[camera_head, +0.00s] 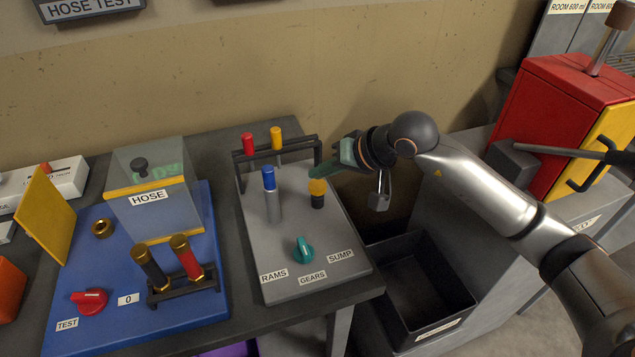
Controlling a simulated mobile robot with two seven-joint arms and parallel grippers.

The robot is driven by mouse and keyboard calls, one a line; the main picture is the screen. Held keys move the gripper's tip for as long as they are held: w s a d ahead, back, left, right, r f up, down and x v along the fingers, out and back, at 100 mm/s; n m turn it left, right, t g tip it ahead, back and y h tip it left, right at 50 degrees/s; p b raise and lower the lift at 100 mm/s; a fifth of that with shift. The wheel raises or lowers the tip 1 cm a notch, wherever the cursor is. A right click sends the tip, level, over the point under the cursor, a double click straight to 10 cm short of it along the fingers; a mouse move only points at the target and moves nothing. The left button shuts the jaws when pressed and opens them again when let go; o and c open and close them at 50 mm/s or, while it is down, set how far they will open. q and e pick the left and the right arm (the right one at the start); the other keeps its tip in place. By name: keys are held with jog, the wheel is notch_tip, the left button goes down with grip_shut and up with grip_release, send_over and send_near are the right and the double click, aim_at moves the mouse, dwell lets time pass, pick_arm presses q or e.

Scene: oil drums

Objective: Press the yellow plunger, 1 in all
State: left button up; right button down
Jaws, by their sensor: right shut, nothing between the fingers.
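A yellow-topped, black-bodied piece (317,194) stands upright at the right side of the grey panel (290,282). A second yellow cap (276,135) sits at the back by the dark rack, beside a red cap (247,142). A blue-capped silver cylinder (270,190) stands in front of the rack. My right gripper (319,172) reaches in from the right, with green fingers shut and empty. My left gripper is not in view.
A teal knob (304,249) sits at the panel's front, by labels RAMS, GEARS and SUMP. A blue board (210,297) with a hose box stands left. A dark open bin (428,295) lies below right, and a red cabinet (545,110) stands far right.

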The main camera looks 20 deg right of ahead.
aim_at(322, 188)
jog(key=shift+r+p, duration=1.1)
jog(key=shift+r, duration=1.4)
